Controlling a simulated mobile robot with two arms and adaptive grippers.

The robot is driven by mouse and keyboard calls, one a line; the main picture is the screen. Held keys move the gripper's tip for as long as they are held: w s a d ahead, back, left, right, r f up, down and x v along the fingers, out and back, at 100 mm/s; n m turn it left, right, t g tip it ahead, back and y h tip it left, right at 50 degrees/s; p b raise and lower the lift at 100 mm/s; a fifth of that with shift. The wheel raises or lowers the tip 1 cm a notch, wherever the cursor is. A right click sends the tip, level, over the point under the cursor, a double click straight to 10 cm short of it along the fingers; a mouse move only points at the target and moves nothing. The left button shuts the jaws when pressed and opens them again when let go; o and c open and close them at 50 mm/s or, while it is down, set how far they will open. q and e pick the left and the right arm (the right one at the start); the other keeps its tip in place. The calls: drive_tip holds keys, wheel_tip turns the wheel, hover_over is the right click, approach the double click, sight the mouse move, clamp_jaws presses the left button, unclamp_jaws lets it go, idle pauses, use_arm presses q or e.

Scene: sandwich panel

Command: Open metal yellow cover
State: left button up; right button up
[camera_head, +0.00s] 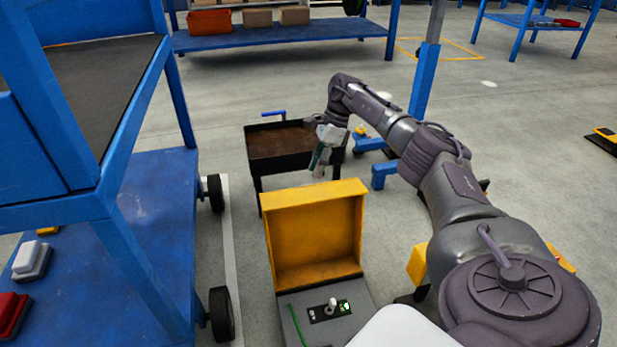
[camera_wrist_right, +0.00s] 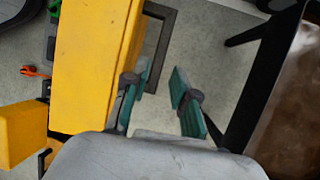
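The yellow metal cover (camera_head: 315,232) stands raised at the back of the grey control panel (camera_head: 363,318), its hollow inner side facing me. My right gripper (camera_head: 318,163) is behind and above the cover's top edge. In the right wrist view the cover (camera_wrist_right: 88,60) is on the left, with a dark frame-shaped handle (camera_wrist_right: 168,40) on its side. My right gripper (camera_wrist_right: 160,95) has its teal fingers apart and nothing between them. The left finger is close to the cover; contact is unclear. My left gripper is out of view.
A black cart (camera_head: 278,142) with a brown top stands just beyond the gripper. A blue wheeled rack (camera_head: 150,215) is on the left. A blue post (camera_head: 425,80) rises behind my right arm. Grey floor (camera_head: 220,110) is clear between the racks.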

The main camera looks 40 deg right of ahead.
sight(309, 186)
drive_tip(key=b+x, duration=0.2)
drive_tip(key=x, duration=0.4)
drive_tip(key=shift+a+f+b, duration=0.1)
drive_tip(key=shift+f+b, duration=0.05)
drive_tip(key=shift+b, duration=0.2)
drive_tip(key=shift+c, duration=0.2)
clamp_jaws()
